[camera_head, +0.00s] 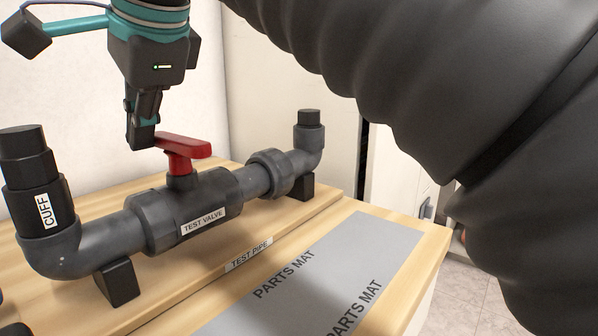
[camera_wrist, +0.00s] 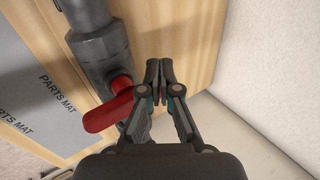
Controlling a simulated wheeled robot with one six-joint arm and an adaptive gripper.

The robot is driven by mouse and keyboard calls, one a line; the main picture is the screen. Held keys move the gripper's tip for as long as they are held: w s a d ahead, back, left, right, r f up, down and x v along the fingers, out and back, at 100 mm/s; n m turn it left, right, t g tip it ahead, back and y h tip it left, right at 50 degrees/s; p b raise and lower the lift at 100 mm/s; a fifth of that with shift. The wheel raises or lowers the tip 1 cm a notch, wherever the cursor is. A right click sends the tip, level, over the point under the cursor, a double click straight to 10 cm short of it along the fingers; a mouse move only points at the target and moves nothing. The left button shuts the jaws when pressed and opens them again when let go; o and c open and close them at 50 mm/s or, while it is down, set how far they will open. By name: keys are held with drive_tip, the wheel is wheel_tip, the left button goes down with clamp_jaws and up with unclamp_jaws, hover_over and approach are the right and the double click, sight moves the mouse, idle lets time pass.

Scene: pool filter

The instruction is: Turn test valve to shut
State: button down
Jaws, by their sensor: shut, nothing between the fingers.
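The test valve (camera_head: 202,212) is a dark grey body in the grey test pipe, with its label facing front. Its red handle (camera_head: 184,149) sits on top and lies crosswise to the pipe in the wrist view (camera_wrist: 108,108). My gripper (camera_head: 142,140) points down just behind the left end of the handle in the head view. It is shut and empty, with its fingertips together (camera_wrist: 159,68). The fingers are beside the handle; I cannot tell whether they touch it. The handle is not between the fingers.
The pipe has an upright end marked CUFF (camera_head: 41,205) at left and a capped upright end (camera_head: 309,130) at right. Black blocks (camera_head: 118,282) support it. A grey parts mat (camera_head: 350,262) lies bare in front. A pale wall (camera_head: 110,100) stands behind.

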drive_tip(key=shift+s, duration=0.35)
drive_tip(key=shift+r+p, duration=1.8)
drive_tip(key=shift+r, duration=1.2)
